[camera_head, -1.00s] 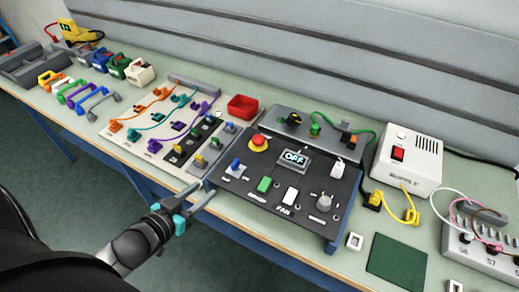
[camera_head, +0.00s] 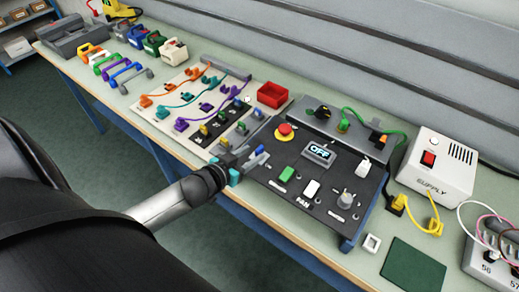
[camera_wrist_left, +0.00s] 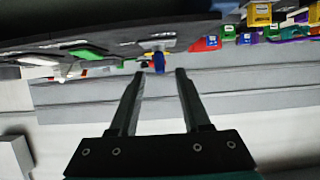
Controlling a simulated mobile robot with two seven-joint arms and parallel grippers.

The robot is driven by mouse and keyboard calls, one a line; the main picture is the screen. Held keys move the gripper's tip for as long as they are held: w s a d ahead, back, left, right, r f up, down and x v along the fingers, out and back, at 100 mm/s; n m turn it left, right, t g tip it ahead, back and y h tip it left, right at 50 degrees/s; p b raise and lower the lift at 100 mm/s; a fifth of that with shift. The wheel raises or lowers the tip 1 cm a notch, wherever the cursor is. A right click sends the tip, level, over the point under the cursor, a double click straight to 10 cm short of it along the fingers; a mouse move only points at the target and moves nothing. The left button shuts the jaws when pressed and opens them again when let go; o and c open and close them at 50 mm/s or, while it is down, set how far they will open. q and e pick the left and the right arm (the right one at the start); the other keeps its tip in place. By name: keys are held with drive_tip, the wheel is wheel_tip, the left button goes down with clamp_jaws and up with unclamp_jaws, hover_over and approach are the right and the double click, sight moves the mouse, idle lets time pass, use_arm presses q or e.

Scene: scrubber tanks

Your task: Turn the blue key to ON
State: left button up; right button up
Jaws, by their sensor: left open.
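The blue key (camera_head: 262,149) stands at the left edge of the black control panel (camera_head: 325,215). The panel's small display (camera_head: 319,152) reads OFF. My left gripper (camera_head: 247,161) is at the panel's left edge, right beside the blue key. In the left wrist view, its two fingers (camera_wrist_left: 160,74) are apart with nothing held between them. The blue key (camera_wrist_left: 159,62) shows just beyond the fingertips, roughly centred on the gap. I cannot tell whether a finger touches it. My right gripper is in neither view.
The panel also carries a red button (camera_head: 285,131), a green switch (camera_head: 287,174), a white switch (camera_head: 312,188) and a grey knob (camera_head: 347,199). A red bin (camera_head: 271,96) stands behind. Coloured cables and padlocks lie left; a white supply box (camera_head: 437,167) stands right.

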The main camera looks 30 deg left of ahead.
sight(256, 152)
use_arm(q)
drive_tip(key=shift+b+x, duration=0.3)
drive_tip(key=shift+x, duration=2.1)
drive_tip(key=shift+c, duration=0.2)
clamp_jaws()
